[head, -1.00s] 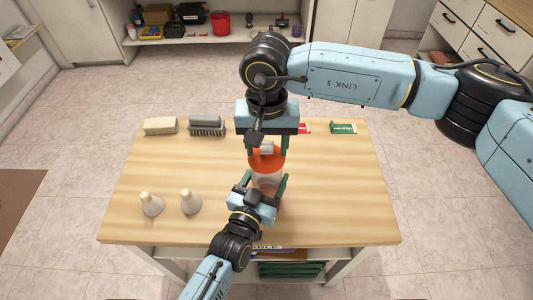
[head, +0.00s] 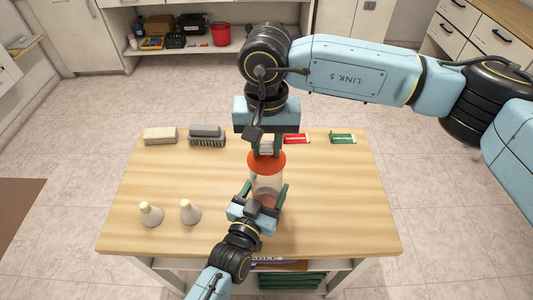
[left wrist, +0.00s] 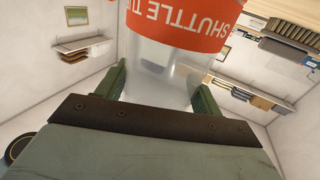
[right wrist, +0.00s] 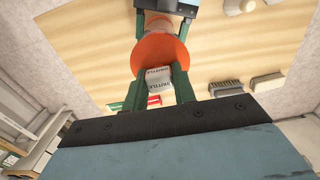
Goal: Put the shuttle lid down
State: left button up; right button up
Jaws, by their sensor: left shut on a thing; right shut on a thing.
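The shuttle is a clear tube (head: 267,187) with an orange top, upright above the front middle of the table. My left gripper (head: 261,200) is shut on the clear tube from the front. In the left wrist view, an orange band with the words "SHUTTLE TU" (left wrist: 180,22) curves above the fingers. The shuttle lid (head: 267,161) is an orange disc with a white grip block. My right gripper (head: 267,147) is shut on that block (right wrist: 157,78), above the tube. I cannot tell whether the lid touches the tube's rim.
Two pale cones (head: 151,214) stand on the left of the wooden table (head: 335,205).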

aim_at(267, 144)
notch_tip(267, 144, up, 7)
jog(key=shift+f, duration=0.1)
jog(key=s+d+f, duration=0.2)
jog(key=d+f, duration=1.5)
jog(key=d, duration=0.5)
notch_tip(267, 144, down, 7)
jog(key=shift+r, duration=0.2)
jog(key=shift+f, duration=1.95)
jog(key=o, duration=0.9)
jog(key=shift+f, duration=0.15)
jog(key=shift+o, duration=0.2)
notch_tip(267, 144, up, 12)
jog(key=shift+r, duration=0.2)
